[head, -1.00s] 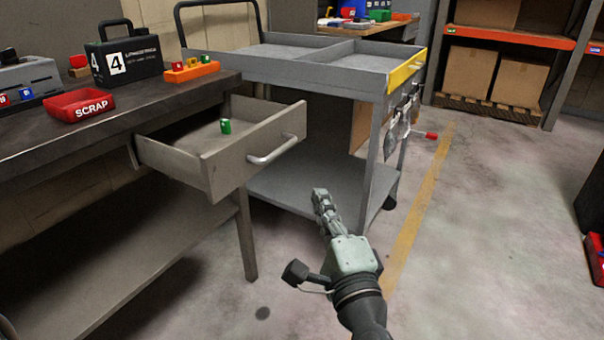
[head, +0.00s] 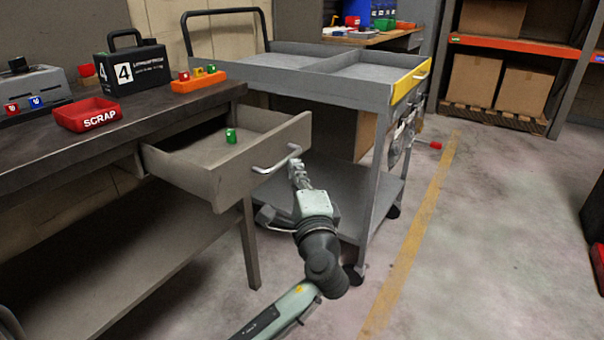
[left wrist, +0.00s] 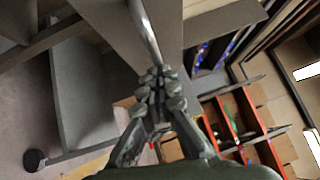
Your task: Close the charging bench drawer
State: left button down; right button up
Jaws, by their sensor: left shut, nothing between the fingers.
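The charging bench drawer (head: 262,155) is pulled open below the dark bench top (head: 120,112). My right gripper is not in view.
A grey cart (head: 330,85) with a yellow end stands just behind and right of the drawer. A red scrap tray (head: 86,114), a black case (head: 133,68) and an orange block holder (head: 198,80) stand on the bench.

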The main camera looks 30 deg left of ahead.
aim_at(210, 154)
pick_arm(q)
jog(key=a, duration=0.8)
jog(key=a+p, duration=0.1)
jog(key=a, duration=0.3)
jog(key=shift+w+a, duration=0.2)
jog(key=shift+w, duration=0.2)
jog(key=a, duration=0.7)
jog(key=w+a, duration=0.1)
jog(key=a, duration=0.3)
jog(key=shift+a, duration=0.3)
jog(key=shift+a+r, duration=0.1)
jog(key=shift+a, duration=0.15)
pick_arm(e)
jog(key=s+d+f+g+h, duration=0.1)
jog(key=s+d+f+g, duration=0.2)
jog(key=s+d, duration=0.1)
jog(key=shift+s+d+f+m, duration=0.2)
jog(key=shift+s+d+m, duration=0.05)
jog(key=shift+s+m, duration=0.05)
pick_arm(q)
jog(key=shift+a, duration=0.15)
